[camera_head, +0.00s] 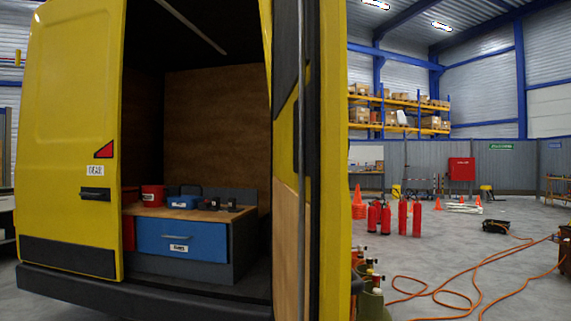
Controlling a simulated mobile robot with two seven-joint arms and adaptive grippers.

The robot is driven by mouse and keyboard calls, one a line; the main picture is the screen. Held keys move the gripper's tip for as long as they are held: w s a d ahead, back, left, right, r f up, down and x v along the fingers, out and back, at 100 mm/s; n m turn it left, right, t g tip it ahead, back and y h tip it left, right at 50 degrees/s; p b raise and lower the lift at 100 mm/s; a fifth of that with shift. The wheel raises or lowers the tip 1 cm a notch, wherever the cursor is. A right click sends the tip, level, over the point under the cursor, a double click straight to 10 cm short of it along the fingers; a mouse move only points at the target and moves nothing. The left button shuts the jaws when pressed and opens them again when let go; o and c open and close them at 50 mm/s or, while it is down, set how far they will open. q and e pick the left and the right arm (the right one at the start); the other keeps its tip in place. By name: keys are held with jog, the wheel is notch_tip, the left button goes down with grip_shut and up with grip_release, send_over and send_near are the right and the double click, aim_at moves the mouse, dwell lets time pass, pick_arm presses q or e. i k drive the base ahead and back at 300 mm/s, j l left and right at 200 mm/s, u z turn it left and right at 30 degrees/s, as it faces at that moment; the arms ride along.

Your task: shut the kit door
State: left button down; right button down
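A yellow van stands close in front of me with its rear partly open. Its left rear door panel (66,150), with a black handle (92,194) and a red triangle, covers the left part of the rear. Its right rear door (333,160) stands swung open and shows nearly edge-on. Inside, a wooden-topped bench (200,213) has a blue drawer front (181,243), which looks shut. No door is clearly marked as the kit door, so I cannot tell which it is. Neither of my grippers is in view.
A red container (153,195) and a blue case (183,201) are on the bench. Right of the van stand red extinguishers (385,218) and orange cones (357,196). An orange hose (465,270) snakes across the floor. A red wall cabinet (461,169) is far back.

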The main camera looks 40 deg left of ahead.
aim_at(313, 277)
jog(key=i+l+u, duration=0.15)
jog(key=u, duration=0.3)
jog(key=i+l+u, duration=0.2)
jog(key=u, duration=0.25)
jog(key=i+l+u, duration=0.15)
jog(key=u, duration=0.3)
jog(key=l+u, duration=0.5)
jog(key=i+j, duration=0.05)
jog(key=j, duration=0.05)
